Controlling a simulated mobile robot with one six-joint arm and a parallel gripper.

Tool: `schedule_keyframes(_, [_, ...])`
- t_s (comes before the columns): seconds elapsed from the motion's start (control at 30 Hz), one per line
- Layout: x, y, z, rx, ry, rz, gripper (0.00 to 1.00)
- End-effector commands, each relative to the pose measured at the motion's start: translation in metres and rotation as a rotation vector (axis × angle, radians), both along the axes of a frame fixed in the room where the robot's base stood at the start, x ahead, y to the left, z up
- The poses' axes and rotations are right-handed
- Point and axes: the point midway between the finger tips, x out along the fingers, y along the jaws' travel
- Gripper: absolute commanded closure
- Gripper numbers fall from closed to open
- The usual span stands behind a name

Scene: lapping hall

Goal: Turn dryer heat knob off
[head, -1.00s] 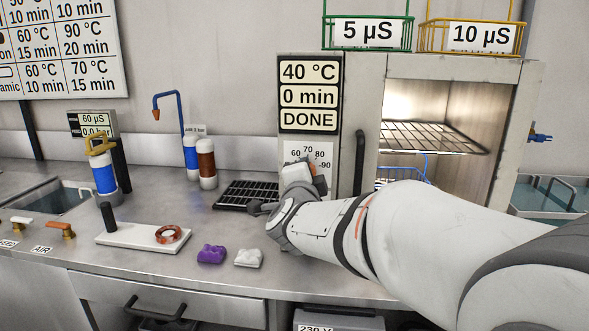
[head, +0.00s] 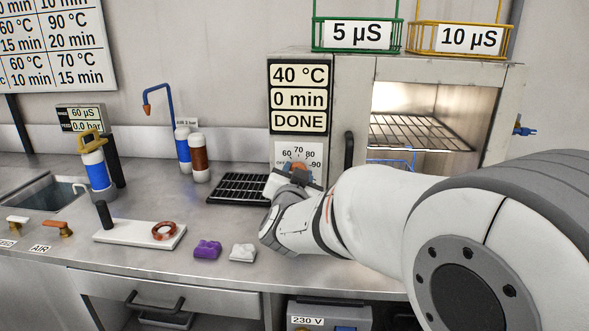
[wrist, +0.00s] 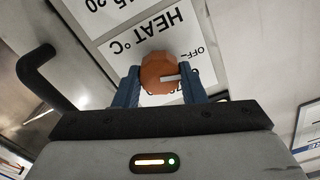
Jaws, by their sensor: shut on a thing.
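The dryer's heat knob (wrist: 160,72) is orange-brown with a white pointer mark. In the wrist view, the mark points right, a little below the word OFF on the dial plate (wrist: 150,32), which reads HEAT °C upside down. My gripper (wrist: 160,82) has its two blue fingers on either side of the knob, shut on it. In the head view, the knob (head: 299,167) shows only partly above my gripper (head: 292,176). The dryer (head: 352,75) has a display (head: 299,97) reading 40 °C, 0 min, DONE.
A dark vertical handle (head: 348,163) stands just right of the dial. The dryer chamber (head: 420,130) is open and lit, with a wire rack. A black grid tray (head: 238,188) and purple (head: 207,250) and white (head: 243,252) pieces lie on the bench left of my arm.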

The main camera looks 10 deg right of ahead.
Motion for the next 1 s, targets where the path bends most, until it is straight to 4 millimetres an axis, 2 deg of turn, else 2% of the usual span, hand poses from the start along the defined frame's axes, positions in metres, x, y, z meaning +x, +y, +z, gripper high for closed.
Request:
schedule_keyframes(0.3, [0.0000,0.0005,-0.0020,-0.107,0.040,0.001,0.86])
schedule_keyframes(0.83, [-0.0001,0.0005,-0.0028,-0.127,0.047,0.001,0.86])
schedule_keyframes(0.87, [-0.0001,0.0005,-0.0028,-0.127,0.047,0.001,0.61])
schedule_keyframes(1.0, [0.0000,0.0005,-0.0021,-0.126,0.045,0.001,0.49])
